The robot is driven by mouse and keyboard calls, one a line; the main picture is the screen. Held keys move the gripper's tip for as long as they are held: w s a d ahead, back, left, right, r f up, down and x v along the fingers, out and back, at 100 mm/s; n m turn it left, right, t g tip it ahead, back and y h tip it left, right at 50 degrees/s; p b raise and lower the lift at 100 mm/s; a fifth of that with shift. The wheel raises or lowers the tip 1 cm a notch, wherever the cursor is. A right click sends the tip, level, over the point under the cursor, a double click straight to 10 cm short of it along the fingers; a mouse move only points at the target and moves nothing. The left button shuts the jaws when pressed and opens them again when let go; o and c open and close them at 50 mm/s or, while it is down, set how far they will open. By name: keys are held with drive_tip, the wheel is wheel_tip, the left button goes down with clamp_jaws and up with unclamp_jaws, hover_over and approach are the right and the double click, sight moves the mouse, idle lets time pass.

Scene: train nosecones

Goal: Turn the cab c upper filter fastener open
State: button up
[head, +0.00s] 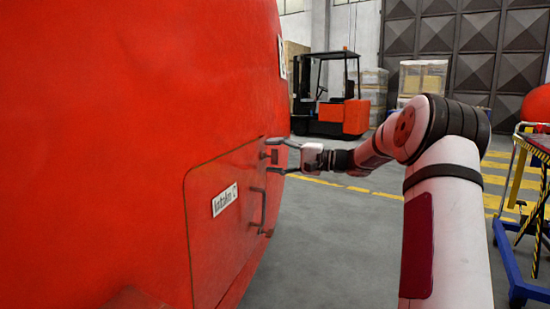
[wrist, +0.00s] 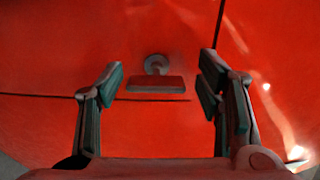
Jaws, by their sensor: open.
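The red train nosecone (head: 120,120) fills the left of the head view. A hatch panel (head: 225,245) is set in it, with a label reading roughly "Installation C" (head: 225,199) and a dark vertical handle (head: 263,210). The upper fastener (head: 275,156) is a small dark piece at the panel's upper right edge. In the wrist view it is a round grey base with a flat horizontal bar (wrist: 155,84). My gripper (head: 272,156) is open, its fingers either side of the fastener. In the wrist view the fingers (wrist: 160,85) stand apart with clear gaps to the bar.
An orange forklift (head: 335,105) stands behind, with stacked boxes (head: 422,77) near a grey gate. A blue and yellow cart (head: 520,210) stands at the right. The grey floor between nosecone and cart is free apart from my arm.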

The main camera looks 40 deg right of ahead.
drive_tip(key=v, duration=1.2)
drive_tip(key=shift+d, duration=0.1)
